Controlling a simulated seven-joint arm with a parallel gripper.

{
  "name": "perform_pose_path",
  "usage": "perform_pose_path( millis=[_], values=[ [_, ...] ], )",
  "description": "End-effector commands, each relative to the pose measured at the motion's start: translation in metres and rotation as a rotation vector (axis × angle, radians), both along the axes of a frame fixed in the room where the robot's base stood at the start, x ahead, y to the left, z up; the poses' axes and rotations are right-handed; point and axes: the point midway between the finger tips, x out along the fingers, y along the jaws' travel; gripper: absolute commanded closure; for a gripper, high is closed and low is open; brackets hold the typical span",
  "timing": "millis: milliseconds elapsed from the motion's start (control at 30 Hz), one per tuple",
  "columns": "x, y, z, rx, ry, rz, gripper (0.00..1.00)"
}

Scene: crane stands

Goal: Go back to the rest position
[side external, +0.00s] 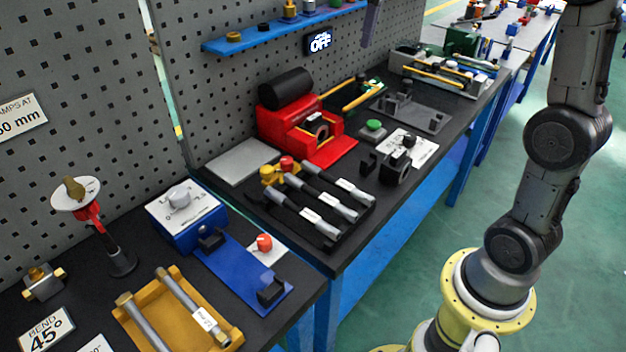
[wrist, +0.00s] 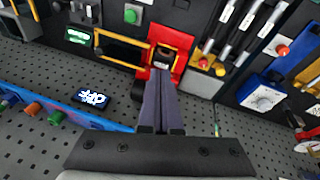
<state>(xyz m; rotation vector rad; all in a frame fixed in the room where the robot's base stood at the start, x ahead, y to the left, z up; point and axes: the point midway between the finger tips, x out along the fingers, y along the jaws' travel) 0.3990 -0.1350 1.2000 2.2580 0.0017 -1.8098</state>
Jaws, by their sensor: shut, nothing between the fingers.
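My gripper (side external: 367,44) shows at the top of the side external view, its narrow fingers pointing down in the air near the pegboard, right of the lit OFF sign (side external: 319,40). In the wrist view my gripper (wrist: 161,88) has its two long dark fingers together with nothing between them. Their tips overlap the red machine (wrist: 181,62) in that picture, but they appear well above the bench. The same red machine (side external: 292,117), with a black cylinder on top, stands on the bench. The rest of my gripper is out of the side external view.
A blue shelf (side external: 270,34) with small parts juts from the pegboard (side external: 100,80) near my gripper. Several dark bars with white labels lie in a rack (side external: 312,202). A green button (side external: 373,127), a blue fixture (side external: 240,270) and a yellow tray (side external: 178,312) are on the benches.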

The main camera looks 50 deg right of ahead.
Motion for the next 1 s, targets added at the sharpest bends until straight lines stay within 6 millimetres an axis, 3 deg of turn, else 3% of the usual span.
perform_pose_path(
  millis=[100,267,467,600,700,833,1000],
  values=[
    [-0.041,0.039,0.016,0.005,-0.064,0.034,1.00],
    [-0.097,0.078,0.016,0.025,-0.139,0.056,1.00],
    [-0.170,0.114,-0.014,0.079,-0.224,0.056,1.00],
    [-0.213,0.129,-0.053,0.129,-0.263,0.026,1.00],
    [-0.231,0.134,-0.082,0.162,-0.267,-0.017,1.00],
    [-0.240,0.135,-0.109,0.191,-0.247,-0.082,1.00],
    [-0.235,0.135,-0.109,0.214,-0.272,-0.131,1.00]
  ],
)
